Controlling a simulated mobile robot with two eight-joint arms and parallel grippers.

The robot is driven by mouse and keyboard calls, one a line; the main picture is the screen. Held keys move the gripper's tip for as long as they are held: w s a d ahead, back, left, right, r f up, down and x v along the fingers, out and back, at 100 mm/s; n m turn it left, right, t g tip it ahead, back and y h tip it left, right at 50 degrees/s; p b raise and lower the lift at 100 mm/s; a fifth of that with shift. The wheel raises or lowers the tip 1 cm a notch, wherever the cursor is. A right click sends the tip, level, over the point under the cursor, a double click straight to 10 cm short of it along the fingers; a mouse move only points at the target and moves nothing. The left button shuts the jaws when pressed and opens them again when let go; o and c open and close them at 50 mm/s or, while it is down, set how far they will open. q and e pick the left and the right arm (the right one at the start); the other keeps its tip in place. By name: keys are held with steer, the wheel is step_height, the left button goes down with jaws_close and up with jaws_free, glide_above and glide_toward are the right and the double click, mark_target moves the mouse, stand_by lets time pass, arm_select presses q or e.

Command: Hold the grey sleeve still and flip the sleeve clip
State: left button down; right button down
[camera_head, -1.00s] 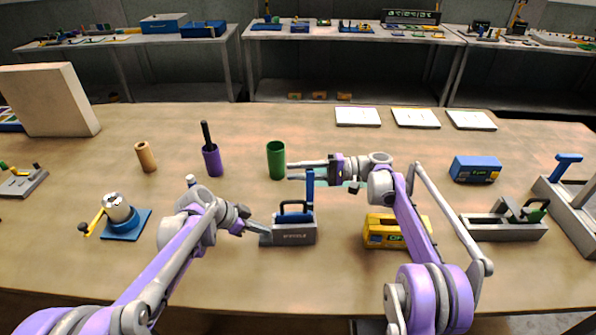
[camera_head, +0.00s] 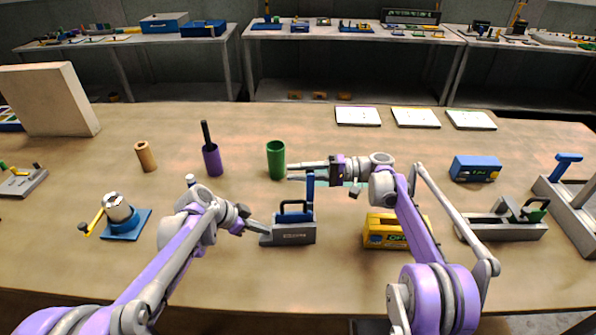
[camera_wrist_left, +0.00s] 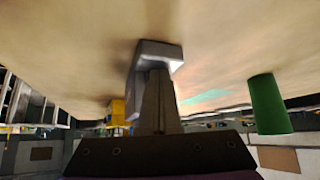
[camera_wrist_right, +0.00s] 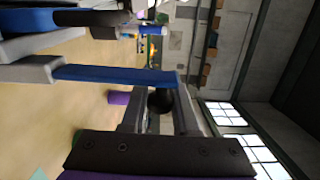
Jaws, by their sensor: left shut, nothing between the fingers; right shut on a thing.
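The grey sleeve (camera_head: 292,239) is a low block on the table in the middle of the head view, with a blue clip on it. The clip's blue lever (camera_head: 310,190) stands upright; it shows as a blue bar (camera_wrist_right: 115,75) in the right wrist view. My left gripper (camera_head: 265,230) is shut and empty, with its tips at the sleeve's left end. The left wrist view shows a grey part (camera_wrist_left: 148,54) at the tips; I cannot tell if they touch. My right gripper (camera_head: 297,170) is shut on the blue lever near its top, which partly hides the fingers.
A green cup (camera_head: 276,160) stands behind the sleeve, and a purple holder (camera_head: 212,160) farther left. A yellow box (camera_head: 382,232) sits right of the sleeve. A blue-based silver clamp (camera_head: 124,222) is at the left. The table in front of the sleeve is clear.

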steer(key=s+n, duration=0.2)
steer(key=n, duration=0.1)
steer(key=s+n, duration=0.4)
steer(key=n, duration=0.1)
steer(key=shift+d+n, duration=0.3)
steer(key=shift+d, duration=0.05)
steer(key=shift+s+f+n, duration=0.35)
steer(key=shift+s+n, duration=0.35)
steer(key=shift+n, duration=0.4)
steer(key=c, duration=0.7)
jaws_free()
steer(key=shift+d, duration=0.1)
steer(key=d, duration=0.8)
steer(key=w+d, duration=0.1)
steer(key=d, duration=0.3)
